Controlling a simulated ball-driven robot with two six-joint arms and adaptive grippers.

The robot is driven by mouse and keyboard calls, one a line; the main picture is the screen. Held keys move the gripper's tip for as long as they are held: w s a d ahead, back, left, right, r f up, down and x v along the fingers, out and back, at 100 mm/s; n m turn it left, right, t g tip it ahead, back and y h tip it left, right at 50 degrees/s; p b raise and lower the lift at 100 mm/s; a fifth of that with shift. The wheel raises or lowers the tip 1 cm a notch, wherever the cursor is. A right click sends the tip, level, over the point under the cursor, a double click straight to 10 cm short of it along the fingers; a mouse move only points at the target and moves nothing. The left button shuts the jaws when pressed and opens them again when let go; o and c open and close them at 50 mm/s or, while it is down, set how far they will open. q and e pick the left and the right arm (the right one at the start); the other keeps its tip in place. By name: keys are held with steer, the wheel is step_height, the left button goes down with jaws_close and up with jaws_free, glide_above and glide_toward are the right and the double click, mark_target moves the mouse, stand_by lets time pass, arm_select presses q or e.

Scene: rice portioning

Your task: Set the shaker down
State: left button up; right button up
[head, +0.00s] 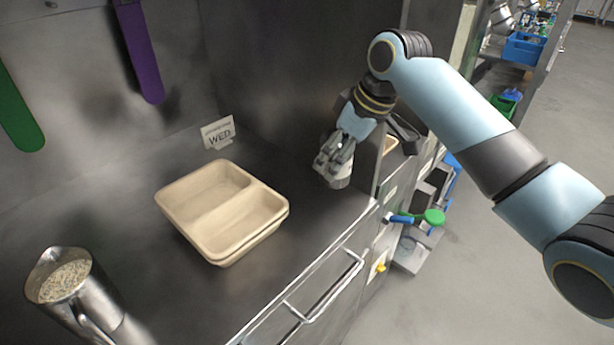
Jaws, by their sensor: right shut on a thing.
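The shaker (341,182) is a small pale and metallic cylinder at the right end of the steel counter, close to the side panel. My right gripper (338,158) is shut on it from above and hides its upper part. The shaker looks about upright, with its base at or very near the counter; I cannot tell whether it touches. My left gripper is not in the head view.
A beige two-compartment tray (222,208) stands mid-counter and looks empty. A metal jug (73,285) with grainy contents is at lower left. A drawer handle (325,292) runs along the front.

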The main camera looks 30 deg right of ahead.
steer(key=w+f, duration=0.1)
steer(key=w+a+f, duration=0.2)
steer(key=w, duration=0.1)
steer(key=shift+a, duration=0.25)
step_height(320, 180, down, 4)
steer(key=shift+r+p, duration=0.25)
steer(key=shift+p, duration=0.05)
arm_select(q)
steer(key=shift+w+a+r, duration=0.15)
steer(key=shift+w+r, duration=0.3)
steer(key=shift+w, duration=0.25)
arm_select(e)
steer(key=shift+f, duration=0.25)
steer(key=shift+f, duration=0.15)
steer(key=o, duration=1.2)
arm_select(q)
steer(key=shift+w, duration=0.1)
arm_select(e)
steer(key=v, duration=1.2)
steer(key=shift+d, duration=0.1)
